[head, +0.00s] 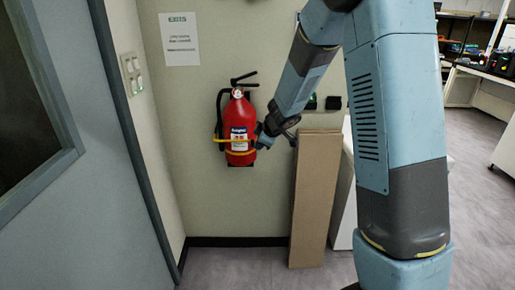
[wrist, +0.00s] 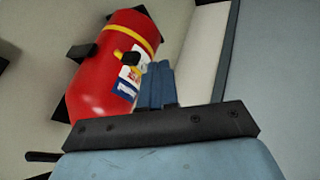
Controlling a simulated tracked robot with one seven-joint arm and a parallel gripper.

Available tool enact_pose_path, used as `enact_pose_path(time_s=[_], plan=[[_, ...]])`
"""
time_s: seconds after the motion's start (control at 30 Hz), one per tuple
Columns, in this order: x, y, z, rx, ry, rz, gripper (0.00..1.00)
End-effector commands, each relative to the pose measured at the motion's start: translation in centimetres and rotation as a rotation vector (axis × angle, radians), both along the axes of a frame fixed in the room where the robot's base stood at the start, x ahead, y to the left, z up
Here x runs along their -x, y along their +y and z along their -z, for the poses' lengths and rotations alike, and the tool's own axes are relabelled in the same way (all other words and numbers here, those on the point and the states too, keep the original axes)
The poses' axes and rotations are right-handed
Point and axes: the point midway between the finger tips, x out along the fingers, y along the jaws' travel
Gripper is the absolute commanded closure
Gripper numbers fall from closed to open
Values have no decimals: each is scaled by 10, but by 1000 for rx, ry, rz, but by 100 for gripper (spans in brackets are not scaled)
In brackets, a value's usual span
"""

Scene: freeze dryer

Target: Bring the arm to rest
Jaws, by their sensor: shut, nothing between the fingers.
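My arm reaches down across the right half of the head view. My gripper (wrist: 157,85) shows in the wrist view with its blue fingers together and nothing between them. In the head view my gripper (head: 261,139) is small and dark, in front of the right side of a red fire extinguisher on the wall. I cannot tell whether it touches the extinguisher.
The fire extinguisher (head: 238,125) also fills the left of the wrist view (wrist: 100,75). A tall cardboard box (head: 312,200) leans by the wall, right of it. A grey door (head: 80,190) stands at left. Benches with equipment (head: 480,80) and open floor (head: 485,190) lie at right.

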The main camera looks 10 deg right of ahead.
Motion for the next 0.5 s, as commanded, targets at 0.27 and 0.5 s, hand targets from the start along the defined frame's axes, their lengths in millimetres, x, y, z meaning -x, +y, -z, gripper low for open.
enact_pose_path(time_s=[0.27, 0.5], plan=[[20, -12, -32, 0, -2, -2, 100], [28, -18, -45, -1, -2, 1, 100]])
